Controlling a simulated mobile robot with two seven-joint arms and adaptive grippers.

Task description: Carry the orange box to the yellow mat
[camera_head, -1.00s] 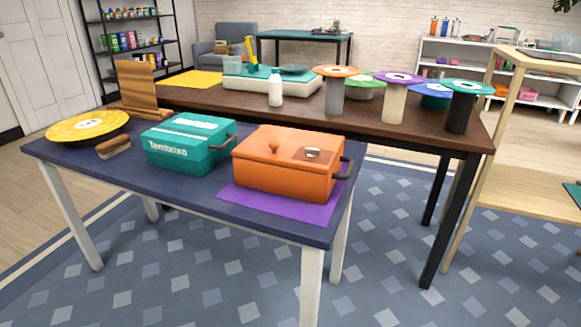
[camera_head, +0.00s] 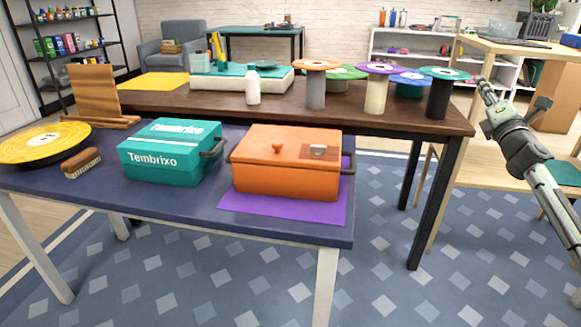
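The orange box (camera_head: 287,175) stands on a purple mat (camera_head: 335,210) at the right end of the near blue table. It has a knob on its lid, a small plate on top, and dark handles at its left and right sides. The yellow mat (camera_head: 152,86) lies flat and bare at the left end of the brown table behind, partly hidden by a wooden stand. My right gripper (camera_head: 484,88) is raised at the right, well apart from the box, holding nothing that I can see. Whether its fingers are open is unclear. My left gripper is out of view.
A teal box (camera_head: 172,160) stands just left of the orange box. Further left are a brush (camera_head: 81,163) and a yellow disc (camera_head: 42,143). The wooden stand (camera_head: 95,92), a white bottle (camera_head: 253,86) and several spools occupy the brown table (camera_head: 200,102).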

